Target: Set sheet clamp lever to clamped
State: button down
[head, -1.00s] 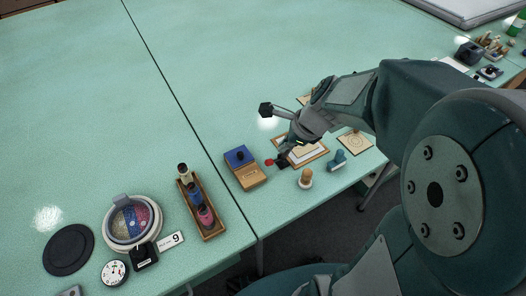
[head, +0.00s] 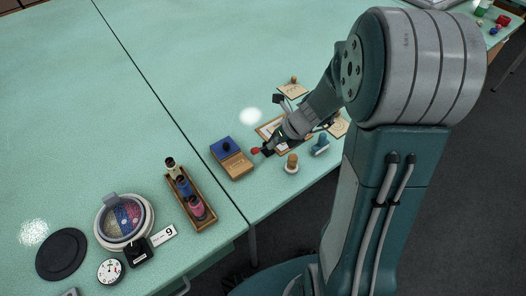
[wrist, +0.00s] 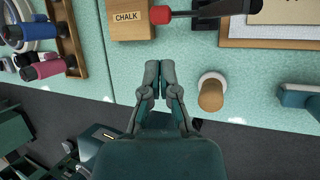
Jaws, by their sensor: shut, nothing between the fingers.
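The lever with a red knob (wrist: 160,14) and a dark rod shows at the top of the wrist view. Its rod lies sideways, running right from the knob to a dark mount beside the wood-framed board (wrist: 285,42). The red knob (head: 255,151) also shows in the head view, just right of the chalk box. My gripper (wrist: 159,68) is shut and empty, with its fingertips short of the knob and apart from it in the wrist view. In the head view my wrist hides part of the board and the lever's mount.
The wooden CHALK box (wrist: 133,27) stands left of the knob. A wooden-handled stamp (wrist: 211,94) and a teal stamp (head: 320,144) stand near the table's front edge. A spool tray (head: 190,198) lies further left.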

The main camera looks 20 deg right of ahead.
aim_at(251, 162)
jog(key=x, duration=0.9)
jog(key=shift+a+f, duration=0.2)
jog(key=shift+a, duration=0.05)
jog(key=shift+w+d+r+y, duration=0.15)
jog(key=shift+r+y, duration=0.3)
jog(key=shift+y, duration=0.45)
jog(key=y, duration=0.1)
jog(key=r+m+g+y, duration=0.1)
jog(key=shift+d+y, duration=0.3)
jog(key=shift+d, duration=0.1)
jog(key=y, duration=0.1)
jog(key=d+r+m+y, duration=0.1)
jog(key=y, duration=0.1)
jog(key=r+y, duration=0.1)
jog(key=y, duration=0.1)
jog(key=shift+w+d+m+g, duration=0.3)
jog(key=shift+w+d, duration=0.05)
jog(key=shift+d+r, duration=0.1)
jog(key=shift+d, duration=0.1)
jog(key=shift+d, duration=0.1)
